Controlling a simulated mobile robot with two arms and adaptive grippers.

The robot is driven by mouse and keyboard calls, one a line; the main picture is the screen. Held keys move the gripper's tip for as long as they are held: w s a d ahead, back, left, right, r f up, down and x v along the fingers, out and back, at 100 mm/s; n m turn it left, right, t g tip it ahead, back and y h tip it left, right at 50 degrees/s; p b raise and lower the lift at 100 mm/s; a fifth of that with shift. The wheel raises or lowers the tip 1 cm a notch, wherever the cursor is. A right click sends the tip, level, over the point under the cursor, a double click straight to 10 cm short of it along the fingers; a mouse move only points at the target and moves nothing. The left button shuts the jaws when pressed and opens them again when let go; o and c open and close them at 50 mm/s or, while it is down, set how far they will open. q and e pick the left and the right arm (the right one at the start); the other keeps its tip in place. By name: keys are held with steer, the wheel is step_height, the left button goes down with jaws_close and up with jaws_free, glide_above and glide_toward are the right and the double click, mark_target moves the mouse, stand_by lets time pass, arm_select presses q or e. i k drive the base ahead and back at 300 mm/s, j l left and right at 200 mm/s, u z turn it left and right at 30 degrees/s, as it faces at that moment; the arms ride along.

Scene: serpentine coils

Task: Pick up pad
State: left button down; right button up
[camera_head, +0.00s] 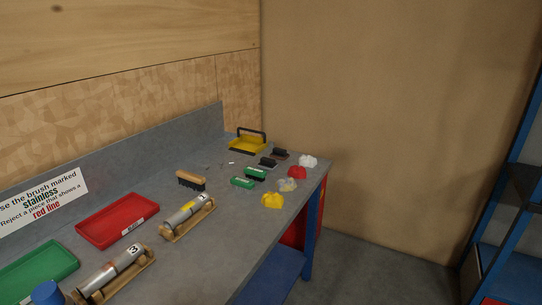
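Neither of my grippers shows in the head view. Several small things lie at the far right of the grey workbench (240,232), and I cannot tell which is the pad. Along its right edge are a yellow lump (272,201), a pale translucent lump (287,185), a red lump (297,172) and a white lump (308,161). Beside them lie dark flat blocks (268,162) and green brush-like blocks (243,182). All rest on the bench, and none is held.
A wooden brush (190,181), a yellow tray with a dark handle (246,143), a red tray (117,220) and a green tray (38,272) stand on the bench. Metal cylinders (184,213) rest on wooden cradles. Blue shelving (510,230) stands right, across clear floor.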

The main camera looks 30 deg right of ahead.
mark_target(279, 154)
steer(key=i+l+u, duration=0.1)
steer(key=l+u, duration=0.2)
steer(key=u, duration=0.15)
steer(key=l+u, duration=0.3)
steer(key=u, duration=0.15)
steer(key=l+u, duration=0.1)
steer(key=l, duration=0.45)
steer(key=l+u, duration=0.15)
steer(key=l, duration=0.35)
steer(key=k+l+u, duration=0.1)
steer(key=l, duration=0.4)
steer(key=k+l+u, duration=0.15)
steer(key=l, duration=0.4)
steer(key=l+u, duration=0.1)
steer(key=l, duration=0.4)
